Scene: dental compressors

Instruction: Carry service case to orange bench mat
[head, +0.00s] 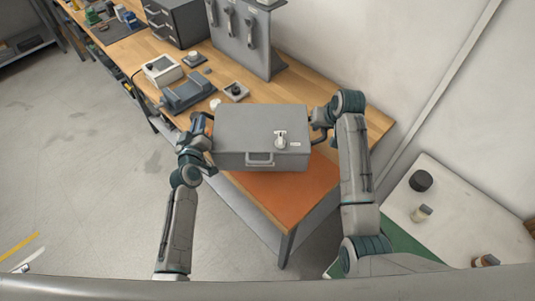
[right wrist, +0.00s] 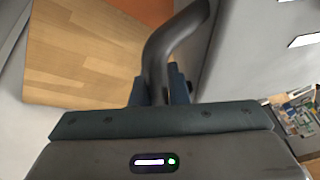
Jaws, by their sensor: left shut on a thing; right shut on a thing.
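The grey service case (head: 240,128) is held level between my two grippers in the head view, above the orange bench mat (head: 285,193). The case hides the far part of the mat; its near part shows bare. Whether the case touches the mat or hangs above it, I cannot tell. My left gripper (head: 207,125) is shut on the case's left side handle. My right gripper (head: 317,130) is shut on the right side handle. In the right wrist view, the dark curved handle (right wrist: 165,50) passes between the fingers, beside the case wall (right wrist: 235,50).
The wooden bench (head: 300,92) runs to the back left. Behind the case are a grey tray-like device (head: 188,92), a white meter box (head: 162,70), a small dish (head: 236,91) and an upright tool panel (head: 245,40). A side table (head: 450,190) with small containers stands at right.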

